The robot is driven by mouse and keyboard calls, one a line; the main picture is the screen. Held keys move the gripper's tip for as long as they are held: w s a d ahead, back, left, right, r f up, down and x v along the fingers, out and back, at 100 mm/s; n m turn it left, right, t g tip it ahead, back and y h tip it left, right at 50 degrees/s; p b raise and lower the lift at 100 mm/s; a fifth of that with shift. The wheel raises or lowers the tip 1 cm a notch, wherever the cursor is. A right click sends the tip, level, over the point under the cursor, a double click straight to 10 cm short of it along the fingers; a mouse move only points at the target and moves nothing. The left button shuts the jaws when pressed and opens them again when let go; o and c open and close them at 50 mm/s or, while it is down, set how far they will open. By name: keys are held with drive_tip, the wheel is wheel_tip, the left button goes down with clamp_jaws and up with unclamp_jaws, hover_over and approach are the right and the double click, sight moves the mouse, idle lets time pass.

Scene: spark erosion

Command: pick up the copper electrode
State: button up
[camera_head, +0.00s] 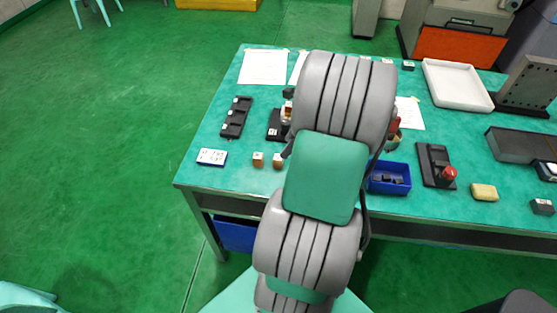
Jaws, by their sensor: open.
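Two small copper-brown blocks with pale marked tops, a left one (258,159) and a right one (278,160), stand side by side near the front edge of the green table (215,140). I cannot tell whether either is the copper electrode. A black holder (273,125) with a pale and brownish piece beside it lies farther back, partly covered by my arm. My grey and green arm rises through the middle of the view and reaches over the table. My gripper is hidden behind the arm links, so its distance from the blocks does not show.
A black slotted rack (236,117) and a white labelled block (212,157) lie at left. Right of my arm are a blue bin (390,180), a black fixture with a red knob (437,166), a yellow block (484,192) and a white tray (458,85). Open floor lies left.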

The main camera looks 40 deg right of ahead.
sight(279, 158)
drive_tip(key=x, duration=0.6)
drive_tip(key=shift+a+f+p, duration=0.25)
drive_tip(key=shift+p, duration=0.05)
drive_tip(key=shift+c, duration=0.4)
clamp_jaws()
